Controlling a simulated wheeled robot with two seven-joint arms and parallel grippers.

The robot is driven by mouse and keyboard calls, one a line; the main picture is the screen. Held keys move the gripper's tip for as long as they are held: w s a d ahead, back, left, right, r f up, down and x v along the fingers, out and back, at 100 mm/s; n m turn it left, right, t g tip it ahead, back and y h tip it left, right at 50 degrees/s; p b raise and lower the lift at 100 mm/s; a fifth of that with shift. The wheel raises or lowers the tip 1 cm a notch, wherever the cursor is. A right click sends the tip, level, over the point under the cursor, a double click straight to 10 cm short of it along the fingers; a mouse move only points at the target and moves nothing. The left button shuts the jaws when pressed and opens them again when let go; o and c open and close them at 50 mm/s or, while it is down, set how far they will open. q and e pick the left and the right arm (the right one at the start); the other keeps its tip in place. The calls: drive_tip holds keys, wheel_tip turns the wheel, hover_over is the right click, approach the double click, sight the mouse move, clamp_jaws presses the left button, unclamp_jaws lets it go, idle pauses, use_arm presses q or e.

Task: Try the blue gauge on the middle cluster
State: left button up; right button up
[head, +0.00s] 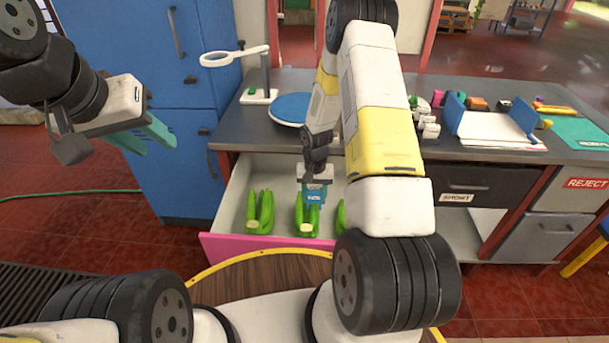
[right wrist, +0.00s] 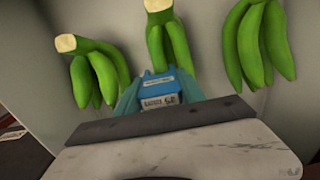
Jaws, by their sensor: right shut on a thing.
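Three green banana clusters lie in the open drawer: the left one (head: 260,212), the middle one (head: 306,216) and the right one (head: 341,218), partly hidden by my right arm. The right wrist view shows the left (right wrist: 95,72), middle (right wrist: 168,38) and right (right wrist: 258,42) clusters. My right gripper (right wrist: 158,88) is shut on the blue gauge (right wrist: 160,90), a small labelled block. In the head view the gauge (head: 316,194) is over the middle cluster. Whether it touches the bananas is hidden. My left gripper (head: 148,138) is open and empty, far left of the drawer.
The pink-fronted drawer (head: 262,243) is under the dark counter (head: 235,128). On the counter stand a magnifier lamp (head: 262,80), a blue disc (head: 292,108) and a white tray with blue sides (head: 490,126). A blue cabinet (head: 180,150) stands left of the drawer.

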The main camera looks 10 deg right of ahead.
sight(315, 188)
drive_tip(key=shift+f, duration=1.9)
idle(0.8)
drive_tip(key=shift+r, duration=0.1)
idle(0.4)
drive_tip(key=shift+r, duration=4.15)
drive_tip(key=shift+r, duration=0.1)
